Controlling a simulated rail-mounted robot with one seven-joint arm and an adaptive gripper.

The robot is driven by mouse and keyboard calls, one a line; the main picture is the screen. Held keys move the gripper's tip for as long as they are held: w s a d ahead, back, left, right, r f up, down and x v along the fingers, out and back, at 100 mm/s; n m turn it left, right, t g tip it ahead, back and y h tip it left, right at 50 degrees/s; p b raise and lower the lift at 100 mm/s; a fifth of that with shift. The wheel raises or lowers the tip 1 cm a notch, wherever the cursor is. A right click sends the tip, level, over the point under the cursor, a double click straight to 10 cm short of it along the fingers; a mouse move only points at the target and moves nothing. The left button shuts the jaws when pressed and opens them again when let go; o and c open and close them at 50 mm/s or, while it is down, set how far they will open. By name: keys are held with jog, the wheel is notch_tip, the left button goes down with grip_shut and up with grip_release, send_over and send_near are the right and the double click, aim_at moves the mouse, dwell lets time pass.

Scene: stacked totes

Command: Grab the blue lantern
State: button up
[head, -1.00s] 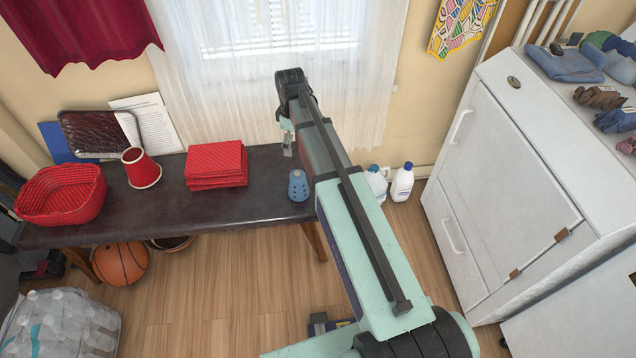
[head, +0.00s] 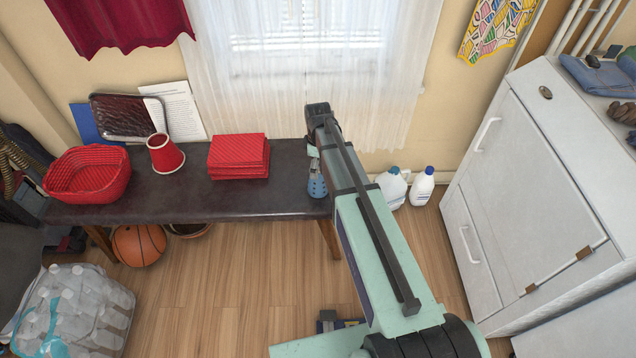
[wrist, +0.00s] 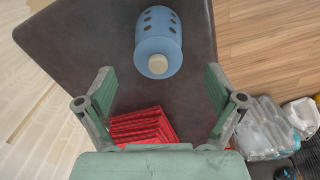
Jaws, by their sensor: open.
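The blue lantern (head: 317,186) stands on the right end of the dark table (head: 230,199), partly hidden by my arm in the head view. In the wrist view the lantern (wrist: 158,42) shows its pale top knob and dark holes in its side. My gripper (wrist: 158,82) is open, with its two green fingers spread and nothing between them. The lantern lies ahead of the fingertips, roughly midway between them, and apart from them. In the head view the gripper is mostly hidden behind my arm, close to the lantern.
A stack of red napkins (head: 238,157) lies left of the lantern; it shows between the finger bases in the wrist view. A red cup (head: 165,154) and red basket (head: 88,175) stand farther left. White bottles (head: 423,187) stand on the floor right of the table.

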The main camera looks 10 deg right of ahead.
aim_at(318, 181)
jog(key=shift+w+f, duration=0.1)
jog(key=shift+f, duration=2.7)
jog(key=c, duration=1.5)
